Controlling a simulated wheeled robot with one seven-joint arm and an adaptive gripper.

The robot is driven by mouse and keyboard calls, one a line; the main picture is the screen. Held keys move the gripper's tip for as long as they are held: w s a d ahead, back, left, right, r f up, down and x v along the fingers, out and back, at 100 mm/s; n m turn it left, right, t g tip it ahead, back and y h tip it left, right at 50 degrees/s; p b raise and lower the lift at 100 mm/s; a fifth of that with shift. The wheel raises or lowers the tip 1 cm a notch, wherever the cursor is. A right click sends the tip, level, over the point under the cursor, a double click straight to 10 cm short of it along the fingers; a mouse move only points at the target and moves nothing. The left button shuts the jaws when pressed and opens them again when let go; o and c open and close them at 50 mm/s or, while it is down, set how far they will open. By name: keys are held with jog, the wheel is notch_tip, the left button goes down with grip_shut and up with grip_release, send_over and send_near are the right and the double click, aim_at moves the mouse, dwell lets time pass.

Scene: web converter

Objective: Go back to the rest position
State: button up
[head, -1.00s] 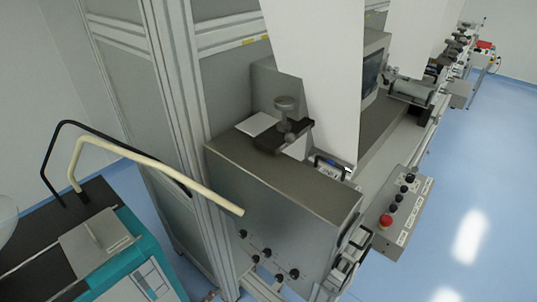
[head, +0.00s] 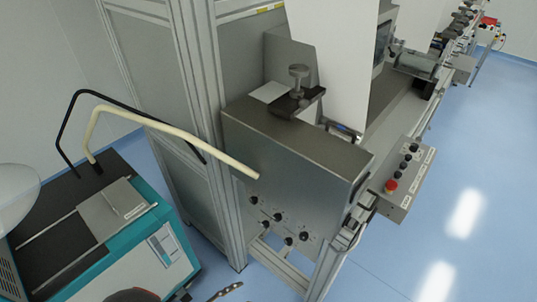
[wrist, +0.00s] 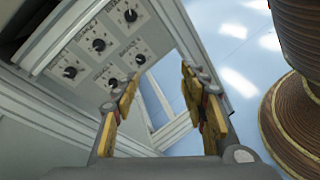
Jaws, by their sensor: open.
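My gripper (wrist: 158,84) shows in the wrist view with its two yellow-padded fingers spread apart and nothing between them. It points toward the floor beside the machine's grey panel with several black knobs (wrist: 99,44). The same knobs show on the machine's lower front in the head view (head: 277,216). No contact between the fingers and the panel can be seen. In the head view the gripper cannot be made out clearly; only small dark parts show at the bottom edge.
A brown ribbed round body (wrist: 296,120) stands close to the right in the wrist view. A teal cart (head: 168,255) with a black top and a cream curved bar (head: 165,128) is at left. A control box with a red button (head: 390,187) juts out right. Blue floor (head: 460,200) is free at right.

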jog(key=d+r+m+g+y, duration=0.1)
jog(key=d+r+m+y, duration=0.3)
jog(key=d+r, duration=0.5)
jog(key=d+r+m+g+y, duration=0.1)
jog(key=d+r+m+y, duration=0.3)
jog(key=r, duration=1.3)
jog(key=d+r+m+g+y, duration=0.1)
jog(key=d+r+m+y, duration=0.3)
jog(key=d+r+m, duration=0.7)
jog(key=d+r, duration=0.1)
jog(key=d, duration=0.3)
jog(key=shift+s+d+r+g, duration=0.25)
jog(key=shift+r+g, duration=0.05)
jog(key=shift+r, duration=0.1)
